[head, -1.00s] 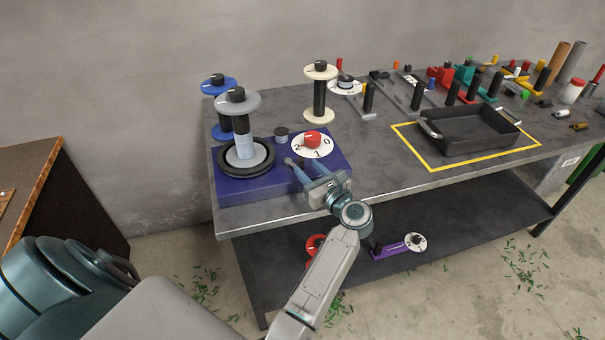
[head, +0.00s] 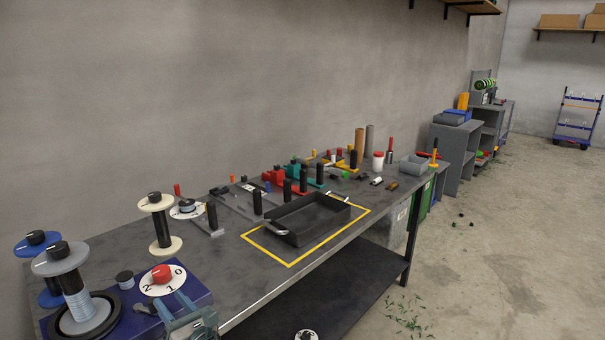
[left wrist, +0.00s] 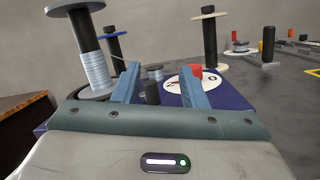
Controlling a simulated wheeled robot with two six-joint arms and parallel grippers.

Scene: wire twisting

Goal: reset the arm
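My left gripper (head: 162,302) is at the bottom of the head view, beside the front of a blue machine (head: 200,297). Its two blue fingers are apart in the left wrist view (left wrist: 159,74), with a small black knob (left wrist: 152,92) showing between them; I cannot tell whether they touch it. The machine carries a red knob (head: 161,272) on a white dial marked 2, 1, 0. A grey spool (head: 61,259) wound with wire stands upright on its black round base. My right gripper is not in view.
A blue spool (head: 37,242) and a cream spool (head: 158,203) stand behind the machine. A black tray (head: 308,220) sits inside a yellow outline on the table. Several tools and fixtures line the table's back. The open floor is at the right.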

